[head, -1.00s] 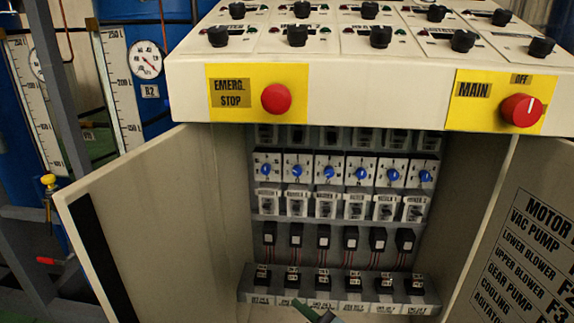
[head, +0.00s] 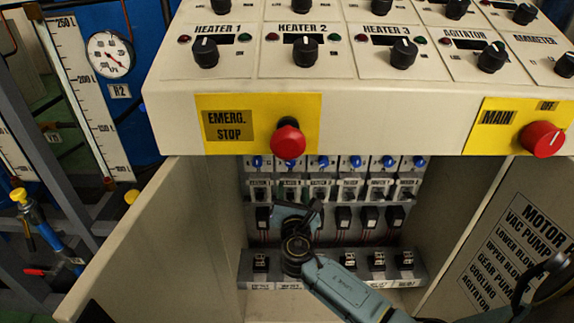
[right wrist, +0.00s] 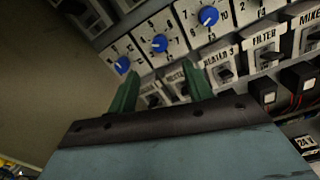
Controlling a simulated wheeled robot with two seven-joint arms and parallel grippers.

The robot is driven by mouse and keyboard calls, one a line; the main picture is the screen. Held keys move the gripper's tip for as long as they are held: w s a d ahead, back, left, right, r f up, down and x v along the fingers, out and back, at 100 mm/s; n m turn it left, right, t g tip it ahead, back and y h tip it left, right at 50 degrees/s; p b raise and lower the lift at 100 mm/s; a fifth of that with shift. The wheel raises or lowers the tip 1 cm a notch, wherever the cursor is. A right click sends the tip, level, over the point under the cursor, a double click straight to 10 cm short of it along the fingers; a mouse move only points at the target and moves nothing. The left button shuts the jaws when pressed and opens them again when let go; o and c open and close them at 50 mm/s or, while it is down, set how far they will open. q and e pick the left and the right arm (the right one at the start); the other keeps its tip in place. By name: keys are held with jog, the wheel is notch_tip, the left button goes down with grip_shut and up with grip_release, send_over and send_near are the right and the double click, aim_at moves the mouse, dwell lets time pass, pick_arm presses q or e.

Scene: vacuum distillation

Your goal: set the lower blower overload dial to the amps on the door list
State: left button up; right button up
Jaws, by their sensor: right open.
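A row of blue overload dials (head: 323,162) on white plates sits high inside the open cabinet, partly cut off by the console overhang. Three dials show large in the right wrist view, including a middle one (right wrist: 159,43). I cannot tell for certain which is the lower blower's. The door list (head: 505,250) on the right door names the lower blower, but its amps column is not readable. My right gripper (head: 312,212) reaches into the cabinet below the dials. In the right wrist view its green fingers (right wrist: 160,85) are apart and empty, just below the dials. My left gripper is out of view.
The console with the red emergency stop (head: 288,141) and red main switch (head: 541,139) overhangs the cabinet. The left door (head: 150,240) stands open. Labelled breakers (head: 350,188) and small black blocks sit below the dials. A gauge (head: 110,55) hangs at far left.

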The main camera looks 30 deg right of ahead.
aim_at(290, 165)
jog(key=b+x, duration=0.3)
jog(key=x, duration=0.7)
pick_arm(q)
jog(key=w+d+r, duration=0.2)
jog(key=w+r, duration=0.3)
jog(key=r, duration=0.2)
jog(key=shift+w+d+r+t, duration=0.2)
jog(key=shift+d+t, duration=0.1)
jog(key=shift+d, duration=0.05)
pick_arm(e)
jog(key=shift+x, duration=0.75)
jog(key=shift+c, duration=0.2)
jog(key=c, duration=0.9)
pick_arm(q)
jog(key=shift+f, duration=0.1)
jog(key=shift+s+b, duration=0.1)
jog(key=shift+b, duration=0.2)
